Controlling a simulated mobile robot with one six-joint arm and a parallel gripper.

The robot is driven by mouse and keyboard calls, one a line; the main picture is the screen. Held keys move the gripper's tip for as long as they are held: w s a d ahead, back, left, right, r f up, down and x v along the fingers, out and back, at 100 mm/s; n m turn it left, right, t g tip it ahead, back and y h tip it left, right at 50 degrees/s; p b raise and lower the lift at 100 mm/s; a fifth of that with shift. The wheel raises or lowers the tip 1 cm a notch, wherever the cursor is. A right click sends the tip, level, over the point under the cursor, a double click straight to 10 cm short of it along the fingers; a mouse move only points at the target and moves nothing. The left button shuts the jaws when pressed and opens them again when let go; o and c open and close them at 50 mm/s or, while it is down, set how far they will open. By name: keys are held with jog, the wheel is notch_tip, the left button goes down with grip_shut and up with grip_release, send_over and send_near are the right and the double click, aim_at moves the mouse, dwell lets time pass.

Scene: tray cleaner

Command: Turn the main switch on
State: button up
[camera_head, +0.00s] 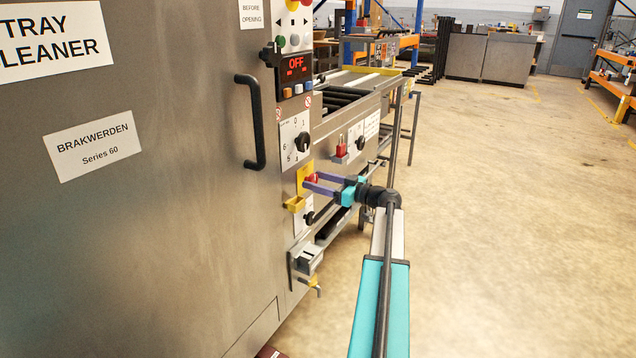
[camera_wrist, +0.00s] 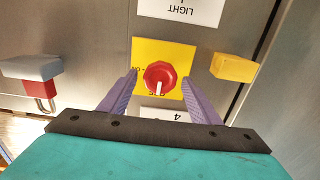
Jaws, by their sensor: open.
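The main switch is a red round knob (camera_wrist: 159,75) on a yellow plate (camera_wrist: 178,54) on the machine's front. In the wrist view, which shows the panel upside down, its white mark points down the picture. Small lettering beside it is hard to read. In the head view the red knob (camera_head: 313,178) is partly hidden by my fingers. My gripper (camera_head: 312,182) is open, with purple fingers reaching toward the plate. In the wrist view my gripper (camera_wrist: 160,72) has one finger on each side of the knob, with gaps; contact is not visible.
A yellow block (camera_wrist: 234,67) and a red padlock (camera_wrist: 40,92) flank the plate. Above the switch are a numbered dial (camera_head: 296,140), a display (camera_head: 295,66) reading OFF, and a black door handle (camera_head: 252,120). A conveyor frame (camera_head: 350,95) extends behind. The floor at right is clear.

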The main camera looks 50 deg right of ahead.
jog(key=shift+c, duration=0.4)
jog(key=c, duration=0.9)
jog(key=shift+m, duration=0.4)
jog(key=m+p, duration=0.1)
jog(key=m, duration=0.2)
jog(key=shift+r, duration=0.1)
jog(key=m+p, duration=0.2)
jog(key=m, duration=0.2)
jog(key=shift+w+d+m, duration=0.1)
jog(key=shift+d+m, duration=0.05)
jog(key=shift+m, duration=0.25)
jog(key=m+p, duration=0.4)
jog(key=m, duration=0.2)
jog(key=shift+d, duration=0.1)
jog(key=shift+f+m+p, duration=0.15)
jog(key=shift+m+p, duration=0.5)
jog(key=shift+m, duration=0.2)
jog(key=shift+f+m+p, duration=0.15)
jog(key=shift+m+p, duration=0.5)
jog(key=shift+m, duration=0.2)
